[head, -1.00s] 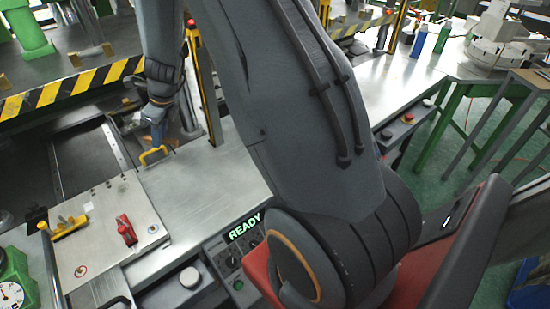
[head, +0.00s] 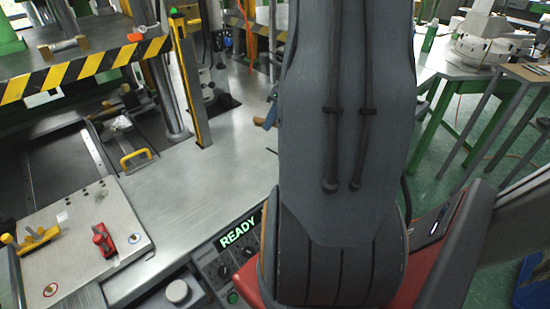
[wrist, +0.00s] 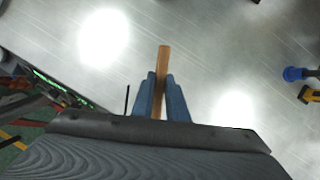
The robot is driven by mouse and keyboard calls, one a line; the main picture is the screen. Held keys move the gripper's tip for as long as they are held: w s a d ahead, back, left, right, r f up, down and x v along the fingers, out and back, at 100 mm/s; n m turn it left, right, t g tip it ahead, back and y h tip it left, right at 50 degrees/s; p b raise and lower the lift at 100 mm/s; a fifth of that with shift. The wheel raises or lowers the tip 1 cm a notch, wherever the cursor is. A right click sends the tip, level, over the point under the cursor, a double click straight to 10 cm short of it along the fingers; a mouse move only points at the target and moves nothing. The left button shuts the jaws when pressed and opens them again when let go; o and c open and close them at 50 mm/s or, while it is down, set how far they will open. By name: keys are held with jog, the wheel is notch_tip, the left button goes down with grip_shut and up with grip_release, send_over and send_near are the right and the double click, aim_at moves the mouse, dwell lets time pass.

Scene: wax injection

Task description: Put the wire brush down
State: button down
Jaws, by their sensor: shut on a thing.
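In the wrist view my gripper (wrist: 160,92) is shut on the wire brush (wrist: 163,62). The brush's brown wooden handle sticks out beyond the blue fingertips, over a bare metal surface. Its bristles do not show. In the head view my arm hides most of the gripper. A bit of blue finger (head: 270,117) and a short brown end of the brush (head: 259,121) show at the arm's left edge.
The steel table (head: 195,195) is bare left of my arm. A yellow handle (head: 136,158), a red clamp (head: 103,240) on a plate and a striped barrier (head: 85,68) stand further left. The READY panel (head: 240,230) is at the front edge.

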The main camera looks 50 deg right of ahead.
aim_at(272, 154)
jog(key=shift+s+d+f, duration=0.1)
jog(key=shift+s+d, duration=0.2)
jog(key=shift+s, duration=0.2)
jog(key=shift+s+d+f, duration=0.1)
jog(key=shift+s+f, duration=0.1)
jog(key=shift+f, duration=0.05)
notch_tip(272, 154, down, 9)
jog(key=shift+f, duration=0.2)
jog(key=shift+f, duration=0.1)
jog(key=c, duration=1.7)
grip_release()
jog(key=shift+f, duration=0.1)
jog(key=shift+c, duration=0.2)
